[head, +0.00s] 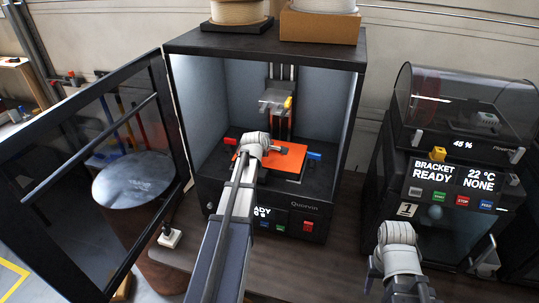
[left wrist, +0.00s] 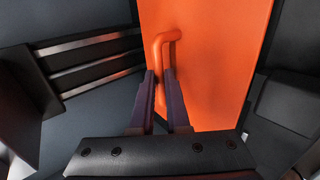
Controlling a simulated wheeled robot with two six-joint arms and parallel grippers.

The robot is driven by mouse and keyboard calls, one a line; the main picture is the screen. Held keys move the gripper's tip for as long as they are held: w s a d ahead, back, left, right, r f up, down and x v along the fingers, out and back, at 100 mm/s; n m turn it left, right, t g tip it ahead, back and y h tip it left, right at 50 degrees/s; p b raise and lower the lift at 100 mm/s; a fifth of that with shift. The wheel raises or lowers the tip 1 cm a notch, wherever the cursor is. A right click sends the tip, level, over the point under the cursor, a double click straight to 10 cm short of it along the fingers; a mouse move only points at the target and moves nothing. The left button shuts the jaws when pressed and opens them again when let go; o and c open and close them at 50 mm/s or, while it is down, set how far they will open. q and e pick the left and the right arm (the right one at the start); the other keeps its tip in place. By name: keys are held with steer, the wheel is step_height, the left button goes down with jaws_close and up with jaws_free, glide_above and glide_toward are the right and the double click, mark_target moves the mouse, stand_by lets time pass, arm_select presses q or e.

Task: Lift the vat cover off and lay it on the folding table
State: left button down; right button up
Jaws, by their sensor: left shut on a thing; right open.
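The vat cover is a flat orange plate (head: 288,160) with an orange loop handle (left wrist: 163,50). In the head view it is inside the open black printer, low down under the build head (head: 275,102). My left arm reaches in over its left part and hides the fingers there. In the left wrist view my left gripper (left wrist: 162,80) is shut on the handle. I cannot tell whether the cover rests on the vat or is slightly raised. My right gripper (head: 398,236) is open and empty, low in front of the right-hand printer. I cannot clearly make out the folding table.
The printer's glazed door (head: 105,150) stands swung open to the left. A round dark-topped stand (head: 135,185) shows through it. The printer's side walls enclose the cover. A second printer (head: 455,140) stands at right on the same bench (head: 345,235). Spools sit on top.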

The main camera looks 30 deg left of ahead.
mark_target(270, 155)
arm_select(q)
steer(key=shift+r, duration=0.1)
steer(key=shift+r+p, duration=2.2)
steer(key=shift+p, duration=0.1)
